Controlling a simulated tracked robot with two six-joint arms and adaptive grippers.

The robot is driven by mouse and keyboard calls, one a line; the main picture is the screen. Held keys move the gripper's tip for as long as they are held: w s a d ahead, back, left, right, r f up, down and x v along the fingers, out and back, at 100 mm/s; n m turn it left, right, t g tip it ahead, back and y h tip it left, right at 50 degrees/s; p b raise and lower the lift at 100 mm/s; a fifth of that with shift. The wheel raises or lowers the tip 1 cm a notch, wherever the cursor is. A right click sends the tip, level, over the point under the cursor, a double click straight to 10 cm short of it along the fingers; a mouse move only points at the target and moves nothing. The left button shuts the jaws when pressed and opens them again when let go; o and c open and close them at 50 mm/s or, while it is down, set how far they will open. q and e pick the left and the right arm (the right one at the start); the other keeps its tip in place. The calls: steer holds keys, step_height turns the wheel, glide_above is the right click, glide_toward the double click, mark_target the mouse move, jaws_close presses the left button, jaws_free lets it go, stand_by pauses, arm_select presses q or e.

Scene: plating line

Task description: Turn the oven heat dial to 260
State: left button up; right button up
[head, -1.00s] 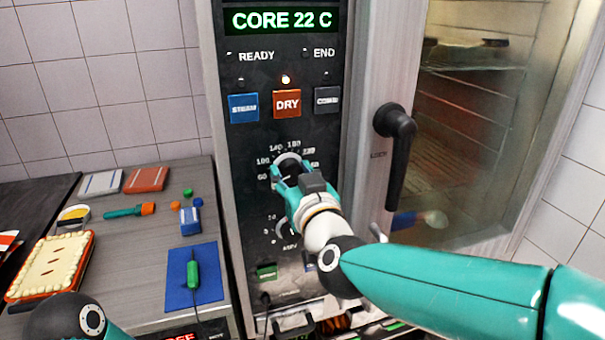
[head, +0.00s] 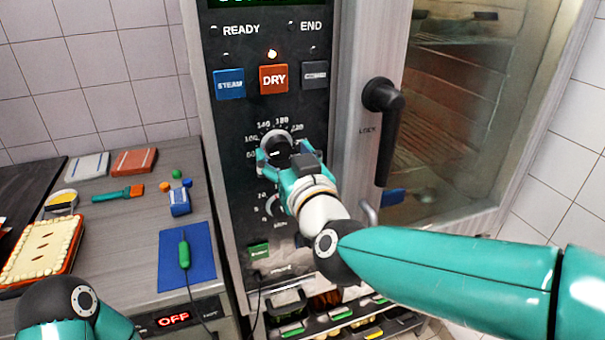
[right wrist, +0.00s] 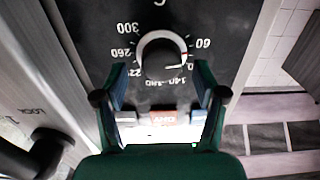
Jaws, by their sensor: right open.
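The oven heat dial is a round black knob with a pale ring (head: 276,140) on the dark control panel. White numbers surround it. In the right wrist view the dial (right wrist: 163,56) appears upside down, with 300 and 260 at its left and 60 at its right. My right gripper (head: 276,160) is open at the dial's lower side. In the wrist view its fingertips (right wrist: 166,82) are spread wider than the knob, one toward each side, with nothing gripped. My left gripper is out of view; only part of that arm shows.
A second, smaller dial (head: 268,206) sits below, partly hidden by my right arm. Steam (head: 229,83) and DRY (head: 273,79) buttons are above. The oven door handle (head: 388,130) juts out at the right. The counter at left holds a blue mat (head: 187,265) and a pie (head: 40,248).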

steer(key=v, duration=1)
steer(key=shift+r, duration=0.1)
steer(key=v, duration=0.5)
steer(key=p+x, duration=0.2)
steer(key=x, duration=1.4)
steer(key=shift+w+a, duration=0.2)
steer(key=shift+w, duration=0.15)
steer(key=c, duration=1.1)
